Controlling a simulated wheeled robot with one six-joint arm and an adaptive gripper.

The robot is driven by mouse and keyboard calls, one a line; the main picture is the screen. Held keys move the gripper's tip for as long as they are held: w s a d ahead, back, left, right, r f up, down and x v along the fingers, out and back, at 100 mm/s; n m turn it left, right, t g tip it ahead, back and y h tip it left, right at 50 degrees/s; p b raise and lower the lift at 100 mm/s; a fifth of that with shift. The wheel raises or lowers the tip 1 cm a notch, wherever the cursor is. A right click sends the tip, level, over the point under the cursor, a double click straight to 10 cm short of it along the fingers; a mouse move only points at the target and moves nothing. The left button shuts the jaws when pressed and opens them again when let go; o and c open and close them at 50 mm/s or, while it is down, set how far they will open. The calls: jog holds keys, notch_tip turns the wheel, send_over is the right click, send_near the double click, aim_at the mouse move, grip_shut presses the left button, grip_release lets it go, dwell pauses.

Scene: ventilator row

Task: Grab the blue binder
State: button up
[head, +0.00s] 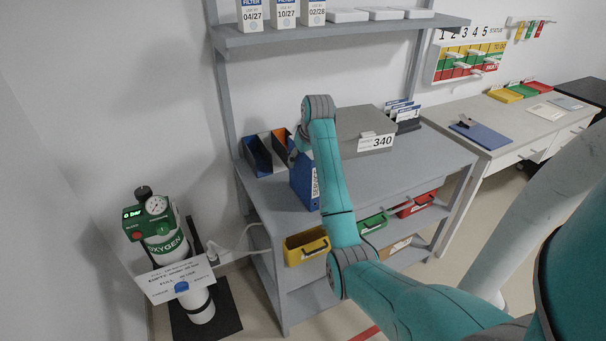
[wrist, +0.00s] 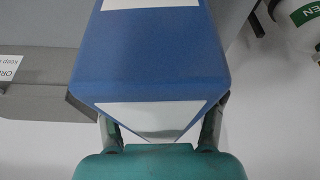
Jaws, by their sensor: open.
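The blue binder (head: 303,185) stands upright on the grey bench shelf, with a white label on its spine, partly hidden behind my arm. In the wrist view the blue binder (wrist: 160,60) fills the middle, with white label areas on it. My gripper (wrist: 162,118) is open, with one finger at each side of the binder's near end. I cannot tell whether the fingers touch it. In the head view my gripper is mostly hidden behind my arm, at the binder's top.
Dark blue and orange bins (head: 258,156) stand left of the binder. A grey box (head: 364,125) marked 340 stands to its right. Yellow (head: 306,246), green and red bins hang below the bench top. An oxygen cylinder (head: 168,245) stands on the floor at left.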

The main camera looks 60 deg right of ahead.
jog(key=shift+f, duration=0.2)
dwell(0.4)
grip_shut()
